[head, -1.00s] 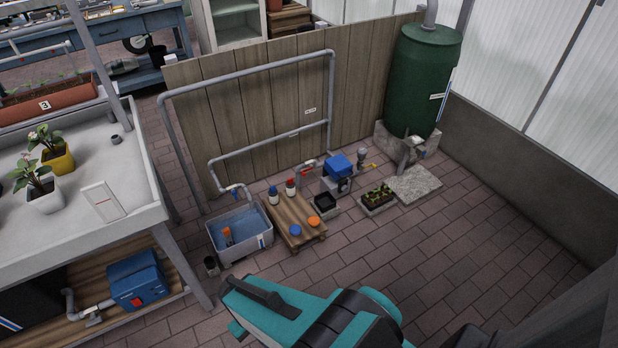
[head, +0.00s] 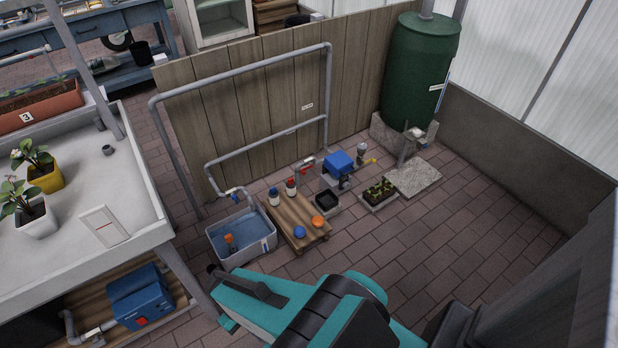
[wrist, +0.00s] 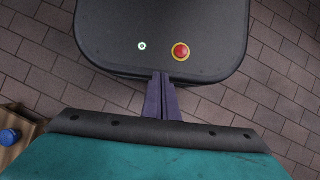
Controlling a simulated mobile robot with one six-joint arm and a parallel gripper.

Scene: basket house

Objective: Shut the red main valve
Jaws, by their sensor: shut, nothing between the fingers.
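A small red part (head: 306,169), which looks like a valve handle, sits on the grey pipe beside the blue pump (head: 339,163), low in front of the wooden fence. It is too small to tell which way its handle points. My gripper (wrist: 161,78) shows in the wrist view with its two dark fingers together and nothing between them. It is over my own dark body, far from the red part. In the head view my teal arm crosses the bottom; the fingertips cannot be made out there.
A low wooden table (head: 290,222) with bottles and round caps stands before the pipe, beside a water tub (head: 268,243). A planter (head: 379,192) and a green tank (head: 420,75) stand to the right. A workbench (head: 75,265) is on the left. Paving at right is clear.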

